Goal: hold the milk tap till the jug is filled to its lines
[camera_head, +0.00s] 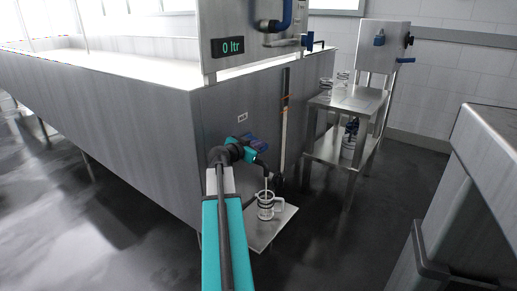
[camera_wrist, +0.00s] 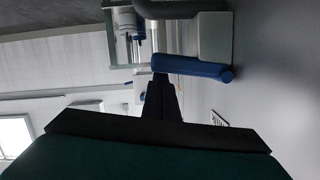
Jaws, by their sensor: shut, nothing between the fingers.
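The glass jug (camera_head: 266,207) with dark bands stands upright on a low metal plate by the end of the large steel vat, below my gripper. I cannot make out its milk level. A blue lever (camera_wrist: 195,68) on a grey block, which looks like the milk tap, crosses the wrist view just beyond my fingertips. My gripper (camera_wrist: 161,77) is shut with nothing between its fingers. Its tips overlap the lever's left part in the picture; I cannot tell if they touch. In the head view my wrist partly hides the tap area.
The steel vat (camera_head: 130,115) fills the left, with a display (camera_head: 227,46) reading "0 ltr" above its end. A metal table (camera_head: 352,101) with glass jugs stands behind to the right. A steel counter (camera_head: 490,150) is at the right. Dark floor lies clear between them.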

